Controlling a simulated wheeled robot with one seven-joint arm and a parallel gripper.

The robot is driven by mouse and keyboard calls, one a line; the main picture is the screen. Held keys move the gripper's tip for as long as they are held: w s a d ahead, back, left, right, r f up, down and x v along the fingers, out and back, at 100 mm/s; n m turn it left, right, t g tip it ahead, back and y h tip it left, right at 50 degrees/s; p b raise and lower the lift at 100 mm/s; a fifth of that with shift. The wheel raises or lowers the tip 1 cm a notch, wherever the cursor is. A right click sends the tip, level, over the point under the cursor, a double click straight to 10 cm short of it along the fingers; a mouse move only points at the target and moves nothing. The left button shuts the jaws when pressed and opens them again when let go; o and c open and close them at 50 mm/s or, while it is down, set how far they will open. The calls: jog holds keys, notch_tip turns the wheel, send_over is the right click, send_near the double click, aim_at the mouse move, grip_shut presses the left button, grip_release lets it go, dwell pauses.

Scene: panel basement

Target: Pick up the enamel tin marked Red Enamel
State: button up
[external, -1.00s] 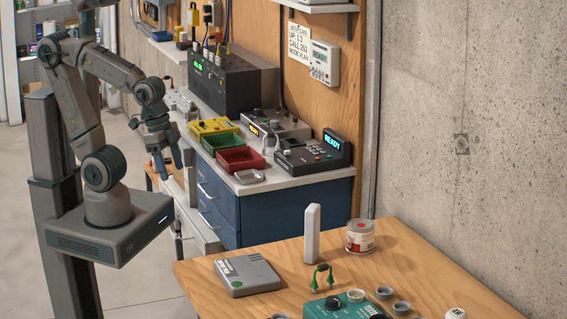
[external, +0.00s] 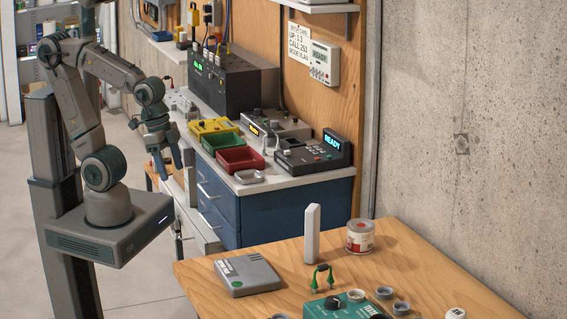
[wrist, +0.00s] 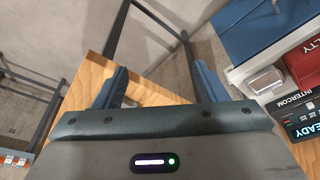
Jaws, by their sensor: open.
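A white tin with a red mark on its label and a red dot on its grey lid (external: 360,236) stands upright on the wooden table (external: 228,302), near its back edge by the wall. Its lettering is too small to read. My gripper (external: 168,165) hangs left of the blue drawer cabinet, well apart from the tin. In the wrist view my gripper (wrist: 158,85) shows two blue fingers spread wide with nothing between them. The tin does not show in the wrist view.
A white upright block (external: 312,233) stands just left of the tin. A grey box (external: 247,274), a green device (external: 340,308) and small cups are on the table. The blue cabinet (external: 280,207) bears red and green trays and several devices. Open floor lies between cabinet and table.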

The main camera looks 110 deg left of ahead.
dwell(0.4)
jog(key=o, duration=0.6)
